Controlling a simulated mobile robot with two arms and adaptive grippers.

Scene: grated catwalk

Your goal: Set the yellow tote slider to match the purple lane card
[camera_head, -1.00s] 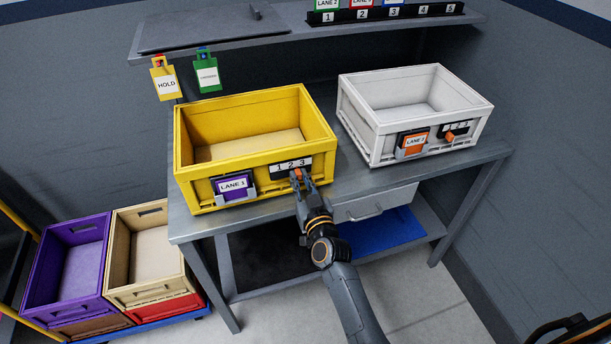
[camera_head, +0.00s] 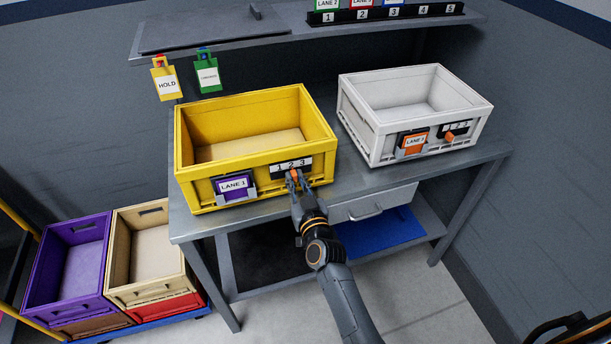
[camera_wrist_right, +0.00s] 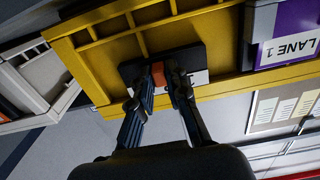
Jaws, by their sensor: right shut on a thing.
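The yellow tote (camera_head: 215,167) stands on the workbench with a purple lane card (camera_head: 233,185) at the left of its front. In the right wrist view the card (camera_wrist_right: 285,40) reads LANE 1, upside down. Right of it is a slider plate (camera_head: 291,164) marked 1, 2, 3 with an orange slider knob (camera_head: 294,174), roughly under the 2. My right gripper (camera_head: 294,183) is shut on the knob. In the right wrist view the orange knob (camera_wrist_right: 158,72) shows between the fingertips, which partly hide it and the plate. My left gripper is not in view.
A white tote (camera_head: 365,135) with an orange lane card and its own slider stands to the right on the workbench (camera_head: 345,178). Yellow and green tags (camera_head: 207,75) hang from the shelf above. Purple and tan crates (camera_head: 70,270) stand at lower left. Below the bench top is a drawer (camera_head: 372,205).

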